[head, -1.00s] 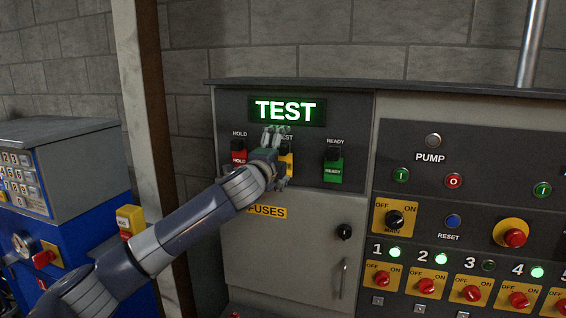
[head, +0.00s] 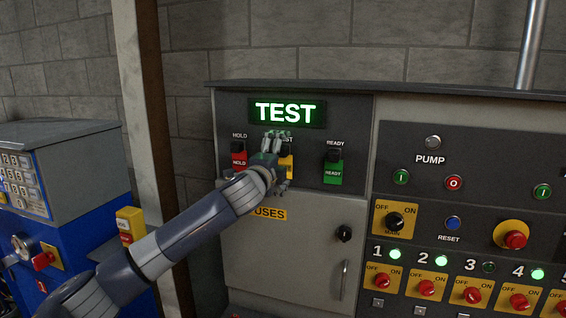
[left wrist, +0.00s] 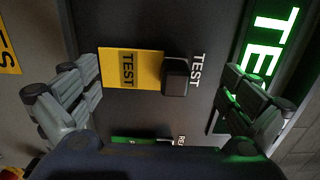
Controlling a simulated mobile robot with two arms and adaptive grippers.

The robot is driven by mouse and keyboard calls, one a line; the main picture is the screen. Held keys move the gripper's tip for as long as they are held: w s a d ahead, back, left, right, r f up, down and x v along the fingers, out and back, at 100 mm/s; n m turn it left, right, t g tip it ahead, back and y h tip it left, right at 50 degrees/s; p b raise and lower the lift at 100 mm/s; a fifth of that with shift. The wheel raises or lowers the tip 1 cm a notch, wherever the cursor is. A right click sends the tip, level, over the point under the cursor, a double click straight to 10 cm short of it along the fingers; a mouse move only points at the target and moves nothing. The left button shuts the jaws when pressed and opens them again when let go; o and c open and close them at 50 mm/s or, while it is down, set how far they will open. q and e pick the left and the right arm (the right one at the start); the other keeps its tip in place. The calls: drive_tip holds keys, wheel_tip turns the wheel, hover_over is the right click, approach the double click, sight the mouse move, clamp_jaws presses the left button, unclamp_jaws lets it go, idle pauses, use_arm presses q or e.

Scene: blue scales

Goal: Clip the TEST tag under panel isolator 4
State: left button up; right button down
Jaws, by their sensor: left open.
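The yellow TEST tag (head: 287,164) hangs on the middle hook of the tag board, under the lit TEST sign (head: 287,112). It also shows in the left wrist view (left wrist: 130,70), hanging from a black hook (left wrist: 176,77). My left gripper (head: 276,160) is open in front of the tag and partly hides it. In the left wrist view its fingers (left wrist: 165,95) stand on either side of the tag and hook, apart from the tag. Panel isolator 4 (head: 519,300) has a red knob and a lit green lamp (head: 537,273). The spot under it is cut off by the frame edge. My right gripper is not in view.
A red HOLD tag (head: 239,160) and a green READY tag (head: 333,172) hang on either side. A fuse cabinet door with a handle (head: 343,280) is below. A red emergency button (head: 515,240) juts out at the right. A wooden post (head: 150,120) stands left.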

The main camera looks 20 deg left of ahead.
use_arm(q)
drive_tip(key=shift+s, duration=0.1)
clamp_jaws()
idle(0.4)
drive_tip(key=shift+s, duration=0.25)
drive_tip(key=shift+s+a, duration=0.15)
drive_tip(key=shift+s, duration=2.55)
